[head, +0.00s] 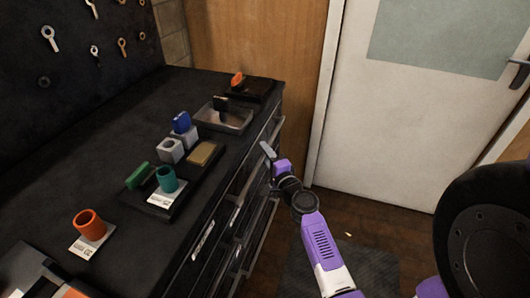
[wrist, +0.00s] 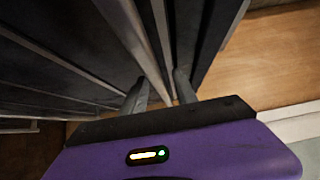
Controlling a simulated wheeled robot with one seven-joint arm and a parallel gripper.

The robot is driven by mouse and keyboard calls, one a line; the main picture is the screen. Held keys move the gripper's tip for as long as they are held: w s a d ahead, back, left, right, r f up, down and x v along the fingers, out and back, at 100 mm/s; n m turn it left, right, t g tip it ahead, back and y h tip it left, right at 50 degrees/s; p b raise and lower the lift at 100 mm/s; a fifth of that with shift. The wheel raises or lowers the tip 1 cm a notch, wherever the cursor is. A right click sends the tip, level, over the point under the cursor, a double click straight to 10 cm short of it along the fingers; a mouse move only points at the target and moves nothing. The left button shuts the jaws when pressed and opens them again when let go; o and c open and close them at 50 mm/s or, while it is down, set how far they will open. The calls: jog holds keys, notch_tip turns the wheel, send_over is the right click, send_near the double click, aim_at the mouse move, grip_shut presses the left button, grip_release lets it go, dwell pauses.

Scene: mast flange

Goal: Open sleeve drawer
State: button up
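The black cabinet has a front with several drawers and long pale bar handles (head: 237,214). The drawers look shut, and I cannot read which one is the sleeve drawer. My gripper (head: 268,153) is at the far end of the cabinet front, close to the handles. In the wrist view, my gripper's two fingers (wrist: 160,92) are apart, with a long handle bar (wrist: 153,50) running between them. Contact between the fingers and the bar cannot be made out.
A pale door (head: 390,110) stands behind. The floor beside the cabinet has a dark mat (head: 375,268).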

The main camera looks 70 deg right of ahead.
jog(key=shift+w, duration=0.1)
grip_shut()
dwell(1.4)
